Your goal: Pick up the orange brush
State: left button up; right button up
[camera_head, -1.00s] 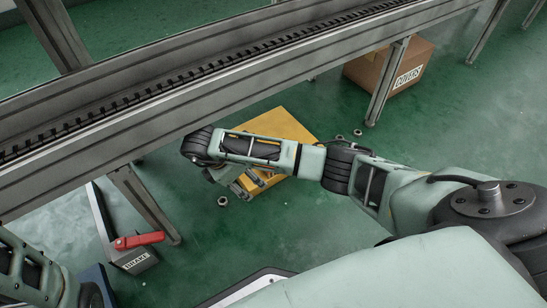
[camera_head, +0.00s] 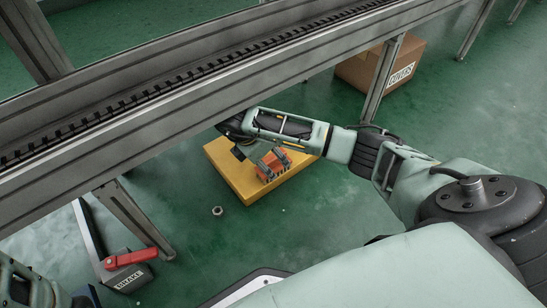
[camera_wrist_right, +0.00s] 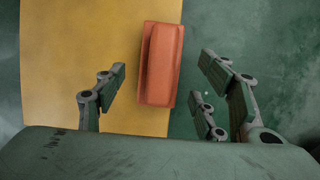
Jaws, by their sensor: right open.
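The orange brush (camera_head: 267,170) shows only in part in the head view, behind the fingers of my right gripper (camera_head: 271,166). In the right wrist view it is a long orange block (camera_wrist_right: 161,63) across the right edge of a yellow surface. My right gripper (camera_wrist_right: 160,82) is open and empty, with fingers to the left and right below the brush. I cannot tell the gap between fingers and brush. The yellow platform (camera_head: 229,172) is low over the green floor. My left gripper is not in view; only part of my left arm shows at bottom left.
A grey conveyor beam (camera_head: 190,122) runs diagonally above and behind my right arm, on legs (camera_head: 134,217). A nut (camera_head: 217,211) lies on the floor. A brake pedal with a red top (camera_head: 130,259) stands at lower left. A cardboard box marked COVERS (camera_head: 362,72) is at the back.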

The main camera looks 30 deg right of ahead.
aim_at(275, 164)
jog(key=shift+d+f, duration=0.15)
jog(key=shift+d, duration=0.1)
jog(key=b+x, duration=0.4)
jog(key=b, duration=0.1)
jog(key=shift+d+f, duration=0.1)
jog(key=shift+f, duration=0.3)
jog(key=shift+r, duration=0.1)
jog(key=shift+c, duration=0.4)
jog(key=c, duration=1.3)
